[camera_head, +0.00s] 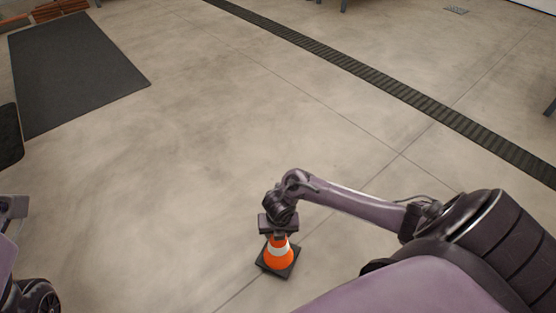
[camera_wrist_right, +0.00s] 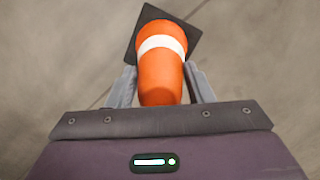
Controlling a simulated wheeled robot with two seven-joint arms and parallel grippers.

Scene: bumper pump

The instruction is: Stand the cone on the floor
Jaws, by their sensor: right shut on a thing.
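The orange cone (camera_head: 279,260) has a white band and a dark square base. It is upright, base down, below my right gripper (camera_head: 279,236) in the head view. In the right wrist view the cone (camera_wrist_right: 162,70) lies between the two fingers of my right gripper (camera_wrist_right: 162,84), which is shut on its upper part. The base seems at or near the floor, but I cannot tell whether it touches. Part of my left arm shows at the left edge of the head view; its gripper jaws cannot be made out.
The concrete floor (camera_head: 180,180) around the cone is clear. A dark mat (camera_head: 75,65) lies at the upper left. A long drain grate (camera_head: 400,90) crosses the floor at the upper right. Brick-coloured items (camera_head: 58,8) are at the top left.

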